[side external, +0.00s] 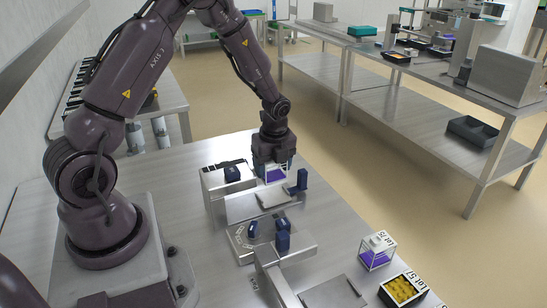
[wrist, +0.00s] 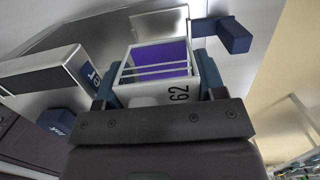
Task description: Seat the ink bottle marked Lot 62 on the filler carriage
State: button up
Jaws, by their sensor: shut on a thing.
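The ink bottle marked 62 (wrist: 155,55), a clear square block with purple ink, is held in my gripper (wrist: 160,80). Its blue fingers press on both sides in the wrist view. In the side external view, my gripper (side external: 272,167) points down with the purple bottle (side external: 275,176) between its fingers, over the far part of a metal fixture. A pale plate (side external: 275,199) lies just in front of the bottle, with blue blocks at its left and right. I take this fixture to be the filler carriage. Whether the bottle touches it is hidden.
A second purple-filled bottle (side external: 376,256) stands at the right of the table, beside a lot label.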

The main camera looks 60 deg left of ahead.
aim_at(273, 195)
jog(key=shift+f, duration=2.7)
jog(key=shift+f, duration=0.2)
jog(key=o, duration=1)
jog(key=shift+r, duration=4.05)
